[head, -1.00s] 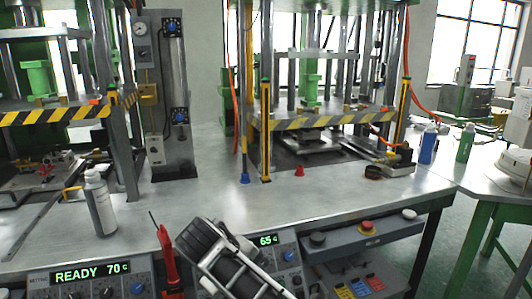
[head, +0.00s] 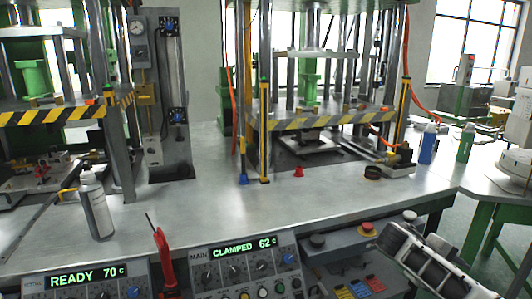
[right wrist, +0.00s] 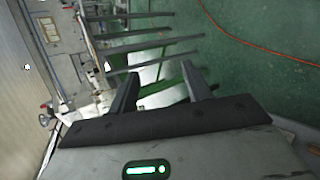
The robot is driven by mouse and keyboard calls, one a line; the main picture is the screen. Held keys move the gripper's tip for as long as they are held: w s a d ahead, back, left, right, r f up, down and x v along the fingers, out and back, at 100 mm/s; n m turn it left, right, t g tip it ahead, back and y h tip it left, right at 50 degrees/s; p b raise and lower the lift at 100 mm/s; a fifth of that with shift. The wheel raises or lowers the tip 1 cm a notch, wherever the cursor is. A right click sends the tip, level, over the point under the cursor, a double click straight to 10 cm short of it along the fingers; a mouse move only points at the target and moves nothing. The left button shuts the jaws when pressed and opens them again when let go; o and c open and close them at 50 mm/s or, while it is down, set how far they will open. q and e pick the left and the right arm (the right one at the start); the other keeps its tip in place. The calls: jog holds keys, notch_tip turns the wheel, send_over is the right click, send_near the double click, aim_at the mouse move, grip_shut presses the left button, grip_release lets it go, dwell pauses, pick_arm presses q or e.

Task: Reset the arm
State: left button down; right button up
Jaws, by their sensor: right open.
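My right arm (head: 435,262) shows in the head view at the lower right, in front of the bench edge. Its fingertips cannot be made out there. In the right wrist view my right gripper (right wrist: 160,78) is open, its two dark fingers apart with nothing between them. Green floor and bench legs lie beyond the fingers. My left gripper is in neither view.
The main panel (head: 245,268) reads CLAMPED 62 C. The bench's middle is clear.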

jog(key=s+d+r+m+g, duration=0.1)
jog(key=s+d+r, duration=0.1)
jog(key=d, duration=0.4)
jog(key=s+a+f+n+t+y, duration=0.2)
jog(key=s+a+f, duration=0.15)
jog(key=f, duration=0.35)
jog(key=s+a+f+n+t+y, duration=0.2)
jog(key=a+f, duration=0.2)
jog(key=f, duration=0.3)
jog(key=s+a+f+n+t+y, duration=0.1)
jog(key=s+a+f+t+y, duration=0.2)
jog(key=f, duration=0.5)
jog(key=s+a+r+n+t+y, duration=0.1)
jog(key=s+a+r+t+y, duration=0.2)
jog(key=s+a+y, duration=0.75)
jog(key=s+a+r+m+t+h, duration=0.1)
jog(key=s+a+m+h, duration=0.2)
jog(key=a, duration=0.9)
jog(key=shift+s+m, duration=0.15)
jog(key=shift+m, duration=0.85)
